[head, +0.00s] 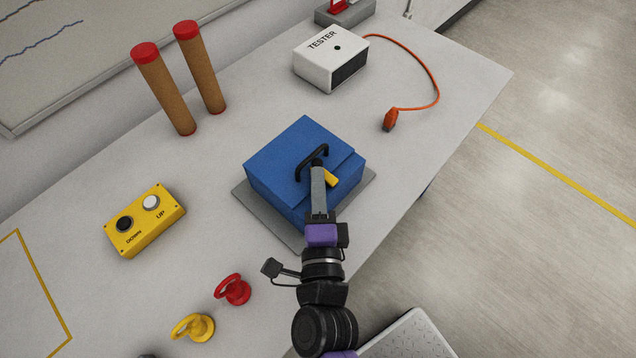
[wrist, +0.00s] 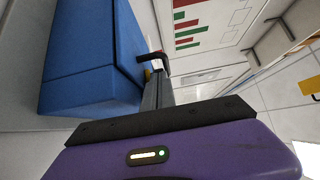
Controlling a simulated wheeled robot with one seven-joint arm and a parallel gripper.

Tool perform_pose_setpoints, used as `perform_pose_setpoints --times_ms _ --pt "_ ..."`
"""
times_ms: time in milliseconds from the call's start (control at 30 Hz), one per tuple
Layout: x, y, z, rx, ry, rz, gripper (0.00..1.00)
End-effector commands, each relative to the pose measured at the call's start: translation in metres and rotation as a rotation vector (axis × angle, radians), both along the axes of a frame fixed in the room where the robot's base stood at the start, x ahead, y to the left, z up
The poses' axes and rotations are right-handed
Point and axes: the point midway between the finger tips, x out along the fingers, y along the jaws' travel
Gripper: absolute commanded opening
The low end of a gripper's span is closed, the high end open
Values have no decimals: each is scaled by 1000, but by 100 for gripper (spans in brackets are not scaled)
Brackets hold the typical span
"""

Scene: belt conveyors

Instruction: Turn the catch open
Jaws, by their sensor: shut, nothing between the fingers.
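A blue box (head: 290,158) with a lid sits on a grey plate (head: 246,195) on the table. It fills the left of the wrist view (wrist: 90,60). A black handle (head: 312,160) stands on its lid. The yellow catch (head: 331,179) shows just right of my gripper in the head view; only a sliver of yellow shows in the wrist view. My gripper (head: 317,166) is shut and empty, its fingertips at the box by the handle and catch. I cannot tell whether they touch the catch. The fingers hide part of the box front and perhaps part of the catch.
A yellow button box (head: 145,222) stands to the left. Red (head: 232,289) and yellow (head: 195,328) ring-handled pieces are in front. A white tester (head: 330,60) with an orange cable and two brown tubes (head: 163,95) stand behind. The table right of the box is clear.

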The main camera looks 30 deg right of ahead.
Motion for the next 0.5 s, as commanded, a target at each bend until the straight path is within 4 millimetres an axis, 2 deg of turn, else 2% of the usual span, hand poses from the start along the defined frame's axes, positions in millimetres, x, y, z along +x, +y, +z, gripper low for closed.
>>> perform_pose_setpoints --times_ms 267,500 --pt "1 1 0 3 -1 -35 0" --pt "6 0 -2 5 1 -192 0"
